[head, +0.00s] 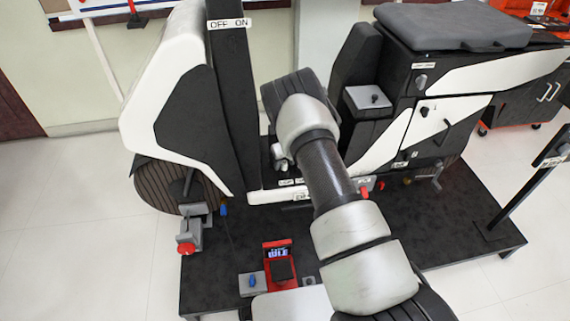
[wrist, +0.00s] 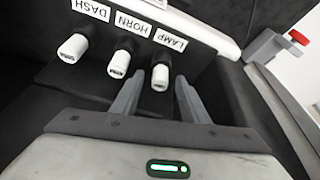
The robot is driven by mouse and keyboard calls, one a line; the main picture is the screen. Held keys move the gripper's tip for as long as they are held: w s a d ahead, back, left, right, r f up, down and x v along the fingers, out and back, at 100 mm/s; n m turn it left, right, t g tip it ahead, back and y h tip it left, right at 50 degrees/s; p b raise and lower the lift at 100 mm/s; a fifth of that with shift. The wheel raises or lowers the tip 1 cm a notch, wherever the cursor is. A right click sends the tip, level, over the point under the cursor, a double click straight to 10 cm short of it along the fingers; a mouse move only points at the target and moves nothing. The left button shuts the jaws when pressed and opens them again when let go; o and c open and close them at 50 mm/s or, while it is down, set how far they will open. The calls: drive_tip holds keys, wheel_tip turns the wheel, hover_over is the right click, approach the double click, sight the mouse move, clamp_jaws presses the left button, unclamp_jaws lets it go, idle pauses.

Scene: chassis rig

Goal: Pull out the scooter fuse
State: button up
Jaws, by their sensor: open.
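The scooter (head: 150,95), with white and black body panels, stands on a dark platform. In the wrist view, white cylindrical plugs that look like fuses stand in a row on a dark panel. They are the DASH plug (wrist: 73,48), the HORN plug (wrist: 121,62) and the LAMP plug (wrist: 160,76). My gripper (wrist: 159,80) is open, with its two grey fingers on either side of the LAMP plug. I cannot tell whether either finger touches it. In the head view my arm hides most of this area.
A red device with a small screen (head: 278,245) sits at the platform's front. A red-knobbed grey fitting (head: 188,243) is at the left, and a red knob (wrist: 299,37) shows at the wrist view's upper right. A black post (head: 530,180) rises at the right. Pale floor lies around the platform (head: 465,245).

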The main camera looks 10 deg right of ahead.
sight(285, 163)
drive_tip(key=shift+w, duration=0.1)
clamp_jaws()
drive_tip(key=shift+r+p, duration=1.05)
drive_tip(key=shift+r, duration=1.4)
drive_tip(key=shift+r+p, duration=1.05)
drive_tip(key=shift+r, duration=1.45)
